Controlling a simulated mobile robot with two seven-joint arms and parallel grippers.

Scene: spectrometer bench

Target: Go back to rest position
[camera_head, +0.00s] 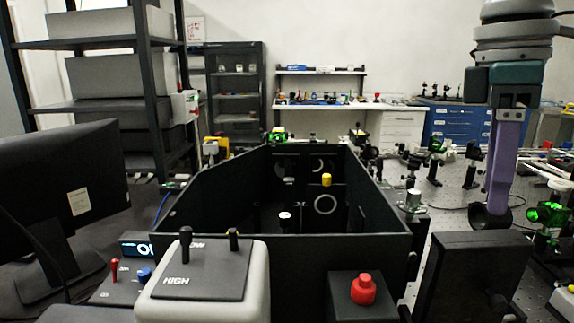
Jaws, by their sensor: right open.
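My right gripper (491,213) hangs from the upper right of the head view, pointing down. It has a purple finger with a dark tip. It is open, and nothing shows between its fingers. It appears above the optical bench, to the right of the open black enclosure (190,219). My left gripper is not in view.
In front stand a grey switch box (251,287) marked HIGH, a red button (363,289) on a black box, and an upright black panel (476,275). A monitor (65,190) is at left. Shelves and benches line the back.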

